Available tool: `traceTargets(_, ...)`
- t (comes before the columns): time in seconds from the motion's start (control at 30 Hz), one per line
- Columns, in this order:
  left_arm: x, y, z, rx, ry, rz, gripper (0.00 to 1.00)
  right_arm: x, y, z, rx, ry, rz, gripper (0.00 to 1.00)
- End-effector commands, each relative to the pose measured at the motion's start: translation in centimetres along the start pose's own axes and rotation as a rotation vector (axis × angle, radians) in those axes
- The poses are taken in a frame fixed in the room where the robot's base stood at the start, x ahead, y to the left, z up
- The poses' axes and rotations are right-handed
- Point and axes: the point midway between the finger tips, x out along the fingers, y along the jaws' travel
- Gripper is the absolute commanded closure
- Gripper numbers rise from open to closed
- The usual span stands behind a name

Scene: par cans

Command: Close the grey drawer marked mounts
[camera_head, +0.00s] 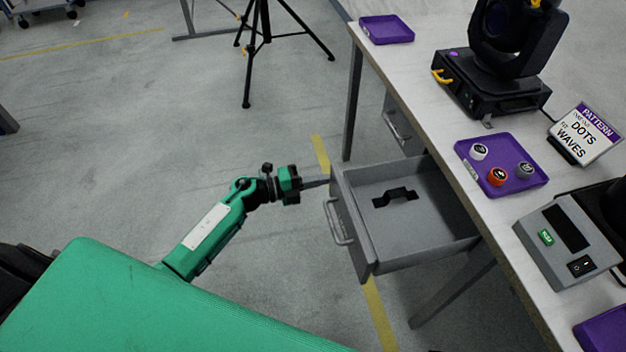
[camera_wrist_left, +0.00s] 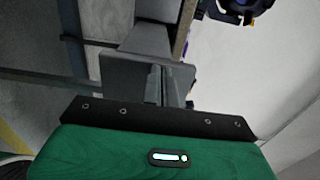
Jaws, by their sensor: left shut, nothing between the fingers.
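The grey drawer (camera_head: 352,228) stands pulled out from under the table in the head view. Its front panel, with a bar handle (camera_head: 338,222), faces left. A black bracket-like part (camera_head: 396,197) lies inside. No mounts marking is legible from here. My left gripper (camera_head: 328,183) is shut and empty, its tips at or very near the far end of the drawer front; I cannot tell if they touch. In the left wrist view the grey drawer front (camera_wrist_left: 118,82) shows just beyond the dark edge of my gripper's body. My right gripper is not in view.
A second grey drawer front (camera_head: 397,130) sits farther back under the table (camera_head: 425,95). On the table are a moving-head light (camera_head: 495,85), purple trays (camera_head: 535,180) (camera_head: 388,30), a sign (camera_head: 583,133) and a grey control box (camera_head: 567,240). The floor left of the drawer is clear.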

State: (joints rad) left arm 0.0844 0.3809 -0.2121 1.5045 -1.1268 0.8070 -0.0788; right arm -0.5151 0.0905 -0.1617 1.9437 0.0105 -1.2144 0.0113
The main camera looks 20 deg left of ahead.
Motion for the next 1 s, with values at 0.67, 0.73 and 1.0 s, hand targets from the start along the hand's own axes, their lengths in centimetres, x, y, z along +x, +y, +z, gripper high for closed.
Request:
traceTargets(0.67, 5.5, -0.1, 0.1, 0.001, 0.002, -0.003, 1.00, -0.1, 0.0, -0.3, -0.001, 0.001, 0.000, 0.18)
traceTargets(0.73, 7.4, -0.1, 0.0, 0.001, 0.002, -0.003, 1.00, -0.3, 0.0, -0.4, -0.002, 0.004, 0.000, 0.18)
traceTargets(1.0, 15.0, 0.0, 0.0, 0.001, 0.002, -0.004, 1.00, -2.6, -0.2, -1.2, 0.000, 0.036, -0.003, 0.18)
